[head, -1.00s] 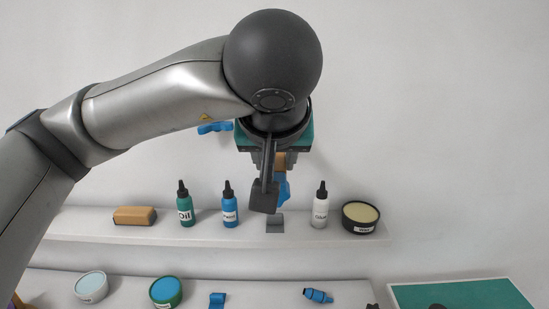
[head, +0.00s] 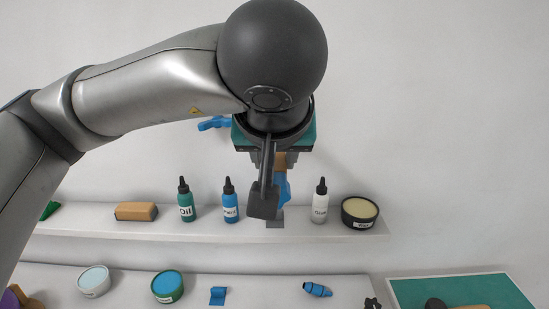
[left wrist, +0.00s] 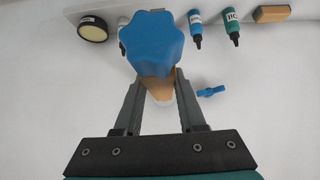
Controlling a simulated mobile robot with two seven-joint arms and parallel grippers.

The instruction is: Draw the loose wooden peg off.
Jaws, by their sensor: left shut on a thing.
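The wooden peg (head: 279,161) is tan and shows between the fingers of my left gripper (head: 272,165), above the upper shelf. In the left wrist view the peg (left wrist: 158,90) sits between both fingertips of the gripper (left wrist: 158,100), which is shut on it. A blue lobed knob (left wrist: 152,43) covers the peg's far end there; it also shows below the peg in the head view (head: 283,190). I cannot tell whether knob and peg are one piece, or whether the peg touches the wall. My right gripper is out of view.
The upper shelf (head: 110,228) holds a tan block (head: 136,211), green (head: 187,205), blue (head: 229,207) and white (head: 320,206) bottles and a dark tin (head: 360,213). A blue wall piece (head: 215,123) is left of the gripper. A green board (head: 460,290) lies lower right.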

